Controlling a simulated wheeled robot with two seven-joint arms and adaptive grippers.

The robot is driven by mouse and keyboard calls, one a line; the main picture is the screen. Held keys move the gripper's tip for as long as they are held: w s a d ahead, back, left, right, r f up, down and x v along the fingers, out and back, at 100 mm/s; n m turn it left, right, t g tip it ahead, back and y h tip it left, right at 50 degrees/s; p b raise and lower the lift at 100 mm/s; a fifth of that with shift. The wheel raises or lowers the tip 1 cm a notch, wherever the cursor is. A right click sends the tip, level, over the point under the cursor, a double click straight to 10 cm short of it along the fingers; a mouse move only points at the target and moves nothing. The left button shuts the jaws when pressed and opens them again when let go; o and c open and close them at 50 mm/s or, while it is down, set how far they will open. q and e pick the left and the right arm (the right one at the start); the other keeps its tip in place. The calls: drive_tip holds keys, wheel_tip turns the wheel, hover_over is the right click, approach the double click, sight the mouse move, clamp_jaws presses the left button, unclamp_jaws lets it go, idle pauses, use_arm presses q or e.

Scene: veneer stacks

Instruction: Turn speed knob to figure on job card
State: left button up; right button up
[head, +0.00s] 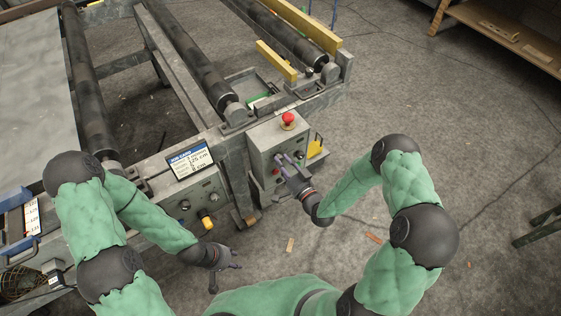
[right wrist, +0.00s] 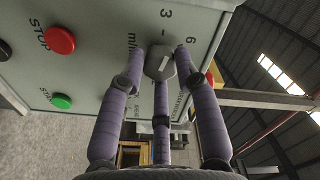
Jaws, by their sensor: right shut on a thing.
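The job card (head: 190,162), white with a blue header, is propped on the machine's front; its small lines are hard to read. The grey speed knob (right wrist: 159,62) is on a light grey panel, with a short white mark on its face. Figures 3 and 6 and part of a unit label show near it. My right gripper (right wrist: 161,70) has its purple fingers closed around the knob; in the head view it (head: 281,163) is at the control box and hides the knob. My left gripper (head: 226,275) hangs empty, fingers spread, below the lower panel.
The control box (head: 264,145) has a red mushroom button (head: 288,119) on top. The panel carries a red stop button (right wrist: 59,40) and green start button (right wrist: 61,101). A yellow knob (head: 207,222) sits on the lower panel. The floor at right is mostly clear.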

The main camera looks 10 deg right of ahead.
drive_tip(key=shift+n, duration=0.6)
drive_tip(key=shift+n+b, duration=0.45)
drive_tip(key=shift+n, duration=0.25)
drive_tip(key=o, duration=0.8)
drive_tip(key=shift+s, duration=0.1)
drive_tip(key=v, duration=0.6)
